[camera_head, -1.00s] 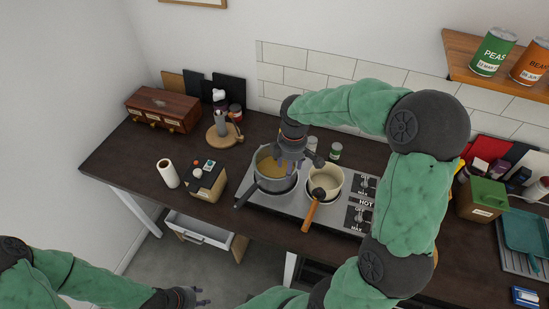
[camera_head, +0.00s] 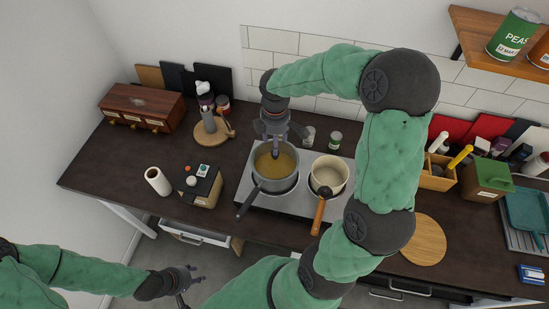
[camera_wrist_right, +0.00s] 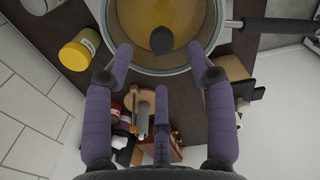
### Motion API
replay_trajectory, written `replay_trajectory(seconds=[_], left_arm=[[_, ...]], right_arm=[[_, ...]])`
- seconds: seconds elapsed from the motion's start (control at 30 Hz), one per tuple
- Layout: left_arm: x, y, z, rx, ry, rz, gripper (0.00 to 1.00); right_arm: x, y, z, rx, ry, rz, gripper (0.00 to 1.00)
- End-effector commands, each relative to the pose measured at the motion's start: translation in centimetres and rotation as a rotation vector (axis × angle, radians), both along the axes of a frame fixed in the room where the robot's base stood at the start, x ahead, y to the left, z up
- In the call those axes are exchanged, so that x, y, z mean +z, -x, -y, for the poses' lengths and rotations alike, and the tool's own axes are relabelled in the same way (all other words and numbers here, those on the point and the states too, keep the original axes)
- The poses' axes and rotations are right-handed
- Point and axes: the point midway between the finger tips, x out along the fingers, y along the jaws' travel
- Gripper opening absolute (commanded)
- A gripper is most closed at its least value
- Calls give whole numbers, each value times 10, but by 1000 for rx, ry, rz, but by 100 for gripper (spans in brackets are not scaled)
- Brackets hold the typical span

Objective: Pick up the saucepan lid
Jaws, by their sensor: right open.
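The saucepan (camera_head: 275,182) stands on the left burner of the hob, its handle toward the front left. A dark round knob (camera_wrist_right: 162,40) shows over its yellow content in the right wrist view, as on a see-through lid; the lid's own edge is hard to make out. My right gripper (camera_wrist_right: 160,72) is open and empty, its fingers spread at the saucepan's rim beside the knob. In the head view it hangs over the back of the saucepan. My left gripper (camera_head: 190,281) is open and empty, low in front of the counter.
Jars (camera_head: 335,140) stand behind. A round board (camera_head: 423,240) lies right. A shelf (camera_head: 470,30) overhangs the right.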

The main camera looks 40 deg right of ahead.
Motion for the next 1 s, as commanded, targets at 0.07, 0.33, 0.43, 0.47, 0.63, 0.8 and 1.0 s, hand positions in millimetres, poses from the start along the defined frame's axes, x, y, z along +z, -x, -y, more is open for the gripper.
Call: replay_trajectory(seconds=[0.07, 0.33, 0.43, 0.47, 0.63, 0.8, 1.0], left_arm=[[-1, 0, 0, 0, 0, 0, 40], [-3, 0, 0, 0, 0, 1, 40], [-5, 0, 0, 0, 0, 1, 40], [-6, 0, 0, 0, 0, 1, 40], [-8, 0, 0, 0, 0, 1, 40], [-8, 0, 0, 0, 0, 1, 40], [-8, 0, 0, 0, 0, 1, 40]], right_arm=[[-10, 1, 0, 1, 0, -2, 56], [-30, 3, -1, 0, -1, -3, 56], [-45, 5, -1, 0, -1, -3, 56], [-49, 5, -2, 1, -1, -3, 56], [-65, 4, -1, 0, 0, 0, 56], [-67, 4, -1, 0, 0, 1, 56], [-67, 4, -1, 0, 0, 1, 30]])
